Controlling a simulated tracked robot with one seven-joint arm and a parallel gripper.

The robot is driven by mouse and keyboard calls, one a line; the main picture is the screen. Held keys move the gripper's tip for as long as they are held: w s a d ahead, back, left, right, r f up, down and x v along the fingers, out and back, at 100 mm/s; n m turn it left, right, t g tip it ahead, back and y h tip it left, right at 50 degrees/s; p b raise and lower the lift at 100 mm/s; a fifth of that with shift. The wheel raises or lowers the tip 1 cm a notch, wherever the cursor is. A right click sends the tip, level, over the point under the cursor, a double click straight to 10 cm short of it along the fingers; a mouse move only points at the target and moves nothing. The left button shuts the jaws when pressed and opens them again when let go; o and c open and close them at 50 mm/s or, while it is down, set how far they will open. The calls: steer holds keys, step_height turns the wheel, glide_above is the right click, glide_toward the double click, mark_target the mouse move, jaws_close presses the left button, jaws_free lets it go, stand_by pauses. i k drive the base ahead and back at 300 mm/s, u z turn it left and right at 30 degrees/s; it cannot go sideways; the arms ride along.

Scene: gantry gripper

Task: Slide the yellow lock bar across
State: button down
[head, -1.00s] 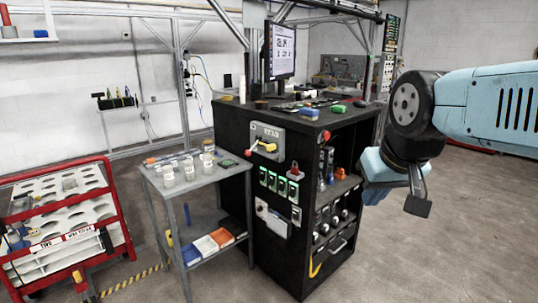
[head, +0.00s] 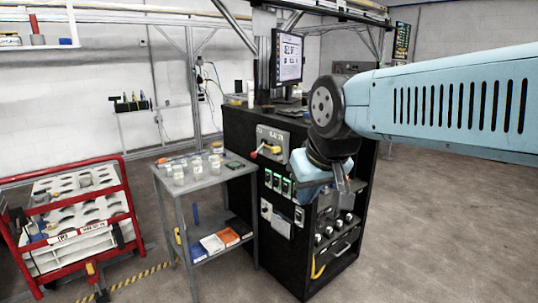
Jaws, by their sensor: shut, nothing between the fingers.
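I cannot tell for certain which yellow part is the lock bar. A red and yellow lever (head: 266,150) sits on a grey box (head: 274,137) on the left face of the black cabinet (head: 243,130). A curved yellow piece (head: 318,269) is low on the cabinet's front edge. My gripper (head: 346,200) hangs in front of the cabinet's right part, pointing down. It is shut and empty, apart from both yellow parts in the picture, and hides part of the cabinet's shelves.
A grey side table (head: 206,180) with several small jars stands left of the cabinet. A red cart (head: 120,165) with a white holed tray is at the far left. A monitor (head: 287,55) stands on the cabinet. The floor (head: 440,240) at right is clear.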

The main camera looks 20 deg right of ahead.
mark_target(275, 149)
steer(key=u, duration=0.1)
steer(key=i, duration=1)
steer(key=z, duration=0.1)
